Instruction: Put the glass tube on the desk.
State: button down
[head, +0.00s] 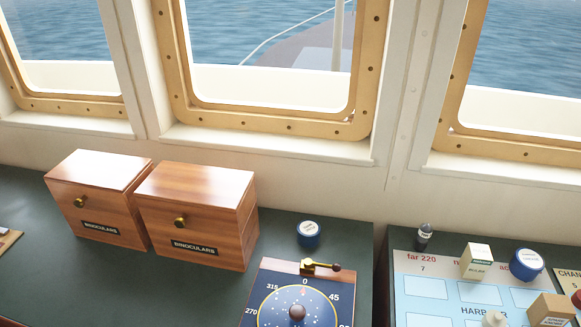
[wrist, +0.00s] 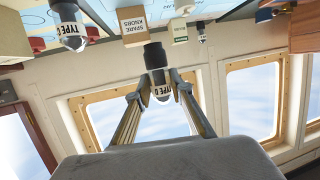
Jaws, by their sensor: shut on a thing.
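My gripper (wrist: 157,90) shows in the wrist view only, with its two fingers shut on a small glass tube (wrist: 157,58). The tube has a dark body and a white label that reads "TYPE D"; its lower end is partly between the fingertips. In the wrist view the worktop appears upside down at the top, and the tube looks apart from it, though the gap is hard to judge. The dark green desk (head: 45,275) runs below the windows in the head view. Neither my gripper nor the held tube is seen there.
Two wooden binoculars boxes (head: 107,177) (head: 205,194), a blue tin (head: 309,232) and a dial board (head: 258,282) stand on the desk. A chart (head: 420,292) at right bears small containers. A "TYPE C" tube (wrist: 72,38) and a spare knobs box (wrist: 134,26) are near my gripper. The desk's left front is clear.

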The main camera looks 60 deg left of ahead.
jog(key=s+a+n+g, duration=0.3)
jog(key=a, duration=1.3)
jog(key=s+a+n+g+y, duration=0.1)
jog(key=s+a+n+g, duration=0.2)
jog(key=a, duration=1.2)
jog(key=s+a+n+g+y, duration=0.1)
jog(key=s+a+n+g, duration=0.2)
jog(key=a, duration=1.3)
jog(key=shift+s+a+g, duration=0.3)
jog(key=shift+s+g, duration=0.35)
jog(key=shift+g, duration=0.45)
jog(key=shift+f, duration=0.2)
jog(key=shift+f, duration=3.05)
jog(key=shift+f, duration=0.1)
jog(key=shift+f, duration=1.8)
